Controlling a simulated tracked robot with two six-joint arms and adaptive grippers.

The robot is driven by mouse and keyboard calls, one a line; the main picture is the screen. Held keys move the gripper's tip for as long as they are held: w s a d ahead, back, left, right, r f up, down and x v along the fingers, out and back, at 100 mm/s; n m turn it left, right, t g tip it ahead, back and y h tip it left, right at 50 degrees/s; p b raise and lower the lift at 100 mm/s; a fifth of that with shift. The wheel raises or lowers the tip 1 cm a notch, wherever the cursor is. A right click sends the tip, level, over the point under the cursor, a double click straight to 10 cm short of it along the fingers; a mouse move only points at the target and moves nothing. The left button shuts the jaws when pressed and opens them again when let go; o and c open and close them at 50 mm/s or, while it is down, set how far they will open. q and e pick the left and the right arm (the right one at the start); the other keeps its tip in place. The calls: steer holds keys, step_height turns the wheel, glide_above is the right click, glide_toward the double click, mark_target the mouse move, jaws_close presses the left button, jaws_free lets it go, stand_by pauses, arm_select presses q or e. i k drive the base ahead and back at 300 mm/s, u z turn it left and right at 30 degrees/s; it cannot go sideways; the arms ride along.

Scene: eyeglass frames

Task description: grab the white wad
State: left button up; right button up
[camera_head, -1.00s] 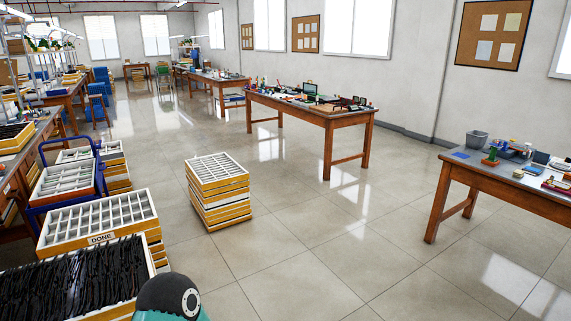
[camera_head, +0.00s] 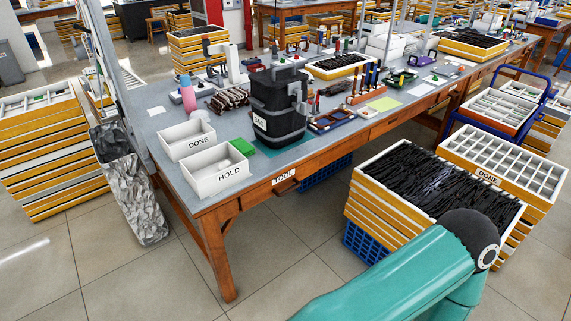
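A small white rounded thing (camera_head: 201,116) shows on the workbench (camera_head: 287,161), just behind the white DONE box (camera_head: 188,140). It may be the white wad, but it is partly hidden by the box and too small to tell. A white HOLD box (camera_head: 221,175) stands in front of the DONE box, near the bench's left front corner. A green block (camera_head: 242,147) lies beside them. Neither of my grippers is in view. Only a teal link of one of my arms shows at the lower right.
A black BAG bin (camera_head: 279,105) and a pink bottle (camera_head: 188,94) stand on the bench. A grey crumpled bag (camera_head: 133,198) stands at its left end. Stacked trays of black frames (camera_head: 430,190) stand on the right. The floor (camera_head: 130,280) in front is clear.

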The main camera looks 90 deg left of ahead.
mark_target(226, 164)
steer(key=z, duration=0.95)
steer(key=i, duration=0.15)
steer(key=u, duration=2.8)
steer(key=i, duration=0.25)
steer(key=u, duration=1.65)
steer(key=k, duration=0.6)
steer(key=u, duration=0.3)
steer(key=i, duration=1.85)
steer(key=z, duration=0.4)
